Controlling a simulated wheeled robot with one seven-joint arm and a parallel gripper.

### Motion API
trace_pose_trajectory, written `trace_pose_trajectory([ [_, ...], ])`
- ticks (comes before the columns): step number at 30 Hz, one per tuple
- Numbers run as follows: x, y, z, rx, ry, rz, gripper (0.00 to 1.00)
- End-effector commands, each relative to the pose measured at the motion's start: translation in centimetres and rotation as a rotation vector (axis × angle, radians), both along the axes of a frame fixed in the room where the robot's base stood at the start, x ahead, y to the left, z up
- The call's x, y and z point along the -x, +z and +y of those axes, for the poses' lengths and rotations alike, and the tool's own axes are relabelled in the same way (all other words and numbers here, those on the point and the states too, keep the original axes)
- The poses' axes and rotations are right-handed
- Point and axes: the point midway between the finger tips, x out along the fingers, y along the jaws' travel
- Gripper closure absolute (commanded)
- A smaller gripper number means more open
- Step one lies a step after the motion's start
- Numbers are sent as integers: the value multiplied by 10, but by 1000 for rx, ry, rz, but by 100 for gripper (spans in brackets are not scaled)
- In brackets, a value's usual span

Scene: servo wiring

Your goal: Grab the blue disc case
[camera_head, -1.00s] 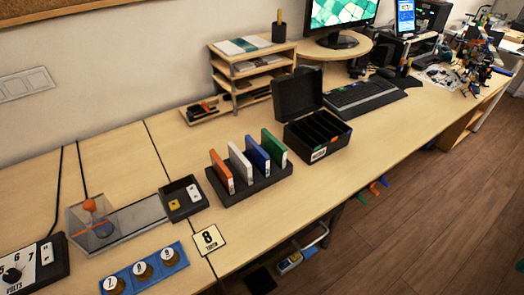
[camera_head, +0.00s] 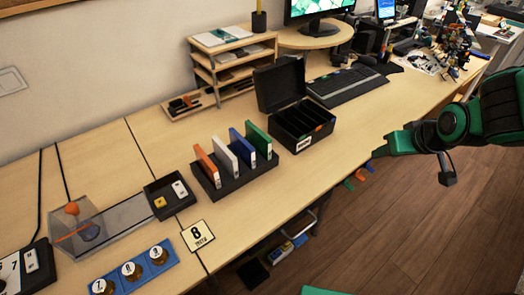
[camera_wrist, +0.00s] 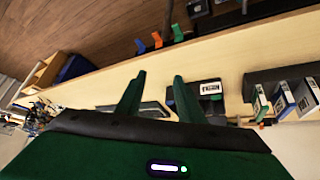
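The blue disc case (camera_head: 242,148) stands upright in a slotted black rack (camera_head: 210,190), between a white case (camera_head: 225,157) and a green case (camera_head: 259,138). An orange case (camera_head: 207,166) stands at the rack's left end. In the wrist view, the blue case (camera_wrist: 283,101) shows at the right edge, beside the green case (camera_wrist: 260,103). My gripper (camera_head: 382,147) is to the right of the rack, near the table's front edge and well apart from the cases. In the wrist view its two green fingers (camera_wrist: 156,95) are spread with nothing between them.
An open black box (camera_head: 302,128) with a raised lid stands just right of the rack. A keyboard (camera_head: 345,86) and a wooden shelf (camera_head: 232,65) are behind.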

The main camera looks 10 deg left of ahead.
Motion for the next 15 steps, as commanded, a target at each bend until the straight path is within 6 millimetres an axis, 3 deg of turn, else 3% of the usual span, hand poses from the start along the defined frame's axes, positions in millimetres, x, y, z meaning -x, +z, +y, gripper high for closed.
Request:
trace_pose_trajectory([
  [1,-8,-8,38,-15,82,-43,66],
  [4,-19,-15,110,-63,225,-153,66],
  [9,-7,-21,224,-176,421,-318,66],
  [12,9,-22,274,-240,500,-390,66],
  [15,24,-21,307,-292,548,-442,66],
])
